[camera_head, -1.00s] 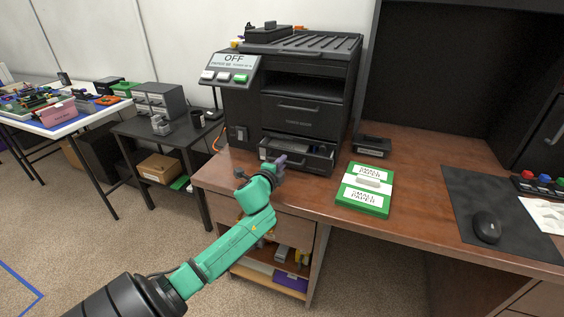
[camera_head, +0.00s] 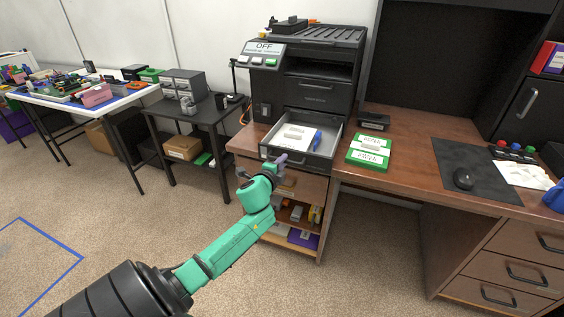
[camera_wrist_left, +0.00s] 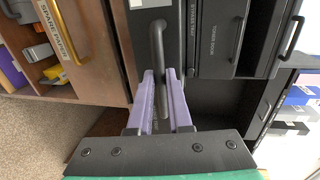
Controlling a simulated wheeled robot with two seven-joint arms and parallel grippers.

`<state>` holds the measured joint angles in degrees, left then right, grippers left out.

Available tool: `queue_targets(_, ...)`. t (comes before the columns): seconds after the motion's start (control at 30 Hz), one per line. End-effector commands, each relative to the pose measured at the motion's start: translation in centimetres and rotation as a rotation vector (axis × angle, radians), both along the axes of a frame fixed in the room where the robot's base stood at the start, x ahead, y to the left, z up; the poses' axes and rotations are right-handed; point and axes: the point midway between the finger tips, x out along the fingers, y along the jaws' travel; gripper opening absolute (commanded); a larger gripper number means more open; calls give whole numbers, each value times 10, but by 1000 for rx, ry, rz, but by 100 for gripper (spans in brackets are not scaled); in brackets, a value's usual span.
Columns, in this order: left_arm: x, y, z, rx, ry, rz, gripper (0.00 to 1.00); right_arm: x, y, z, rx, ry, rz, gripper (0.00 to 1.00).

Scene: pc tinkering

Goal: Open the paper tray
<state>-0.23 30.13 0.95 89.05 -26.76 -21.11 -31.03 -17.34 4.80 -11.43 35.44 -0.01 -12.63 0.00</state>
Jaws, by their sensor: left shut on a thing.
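The black printer (camera_head: 318,80) stands on the brown desk, with a panel (camera_head: 264,50) reading OFF. Its lowest drawer, the paper tray (camera_head: 328,146), is pulled far out toward me and shows a grey inside with a white stack of paper (camera_head: 297,134) and a blue piece. My left gripper (camera_head: 277,163) is at the tray's front. In the left wrist view its purple fingers (camera_wrist_left: 160,100) are shut on the dark bar handle (camera_wrist_left: 156,42) of the tray. My right gripper is not in view.
A green and white small-paper pack (camera_head: 369,150) lies on the desk right of the tray. A small black box (camera_head: 374,121) sits behind it. A mouse (camera_head: 463,179) rests on a dark mat farther right. Open shelves (camera_head: 297,215) are under the desk.

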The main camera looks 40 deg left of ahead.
Motion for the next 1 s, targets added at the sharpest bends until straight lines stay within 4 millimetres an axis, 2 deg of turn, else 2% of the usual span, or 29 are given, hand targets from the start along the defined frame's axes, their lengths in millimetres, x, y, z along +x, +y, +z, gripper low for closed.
queue_targets(0.43,0,0,0,0,-1,0,0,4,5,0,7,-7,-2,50)
queue_targets(0.47,0,0,0,0,-1,0,29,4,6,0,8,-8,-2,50)
queue_targets(0.5,0,0,1,0,-1,0,44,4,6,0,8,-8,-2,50)
queue_targets(0.53,0,0,1,0,-1,0,46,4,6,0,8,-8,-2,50)
queue_targets(0.87,-2,-1,1,0,-1,0,46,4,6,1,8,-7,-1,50)
queue_targets(1.0,-15,-5,4,-1,1,-1,46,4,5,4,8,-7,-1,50)
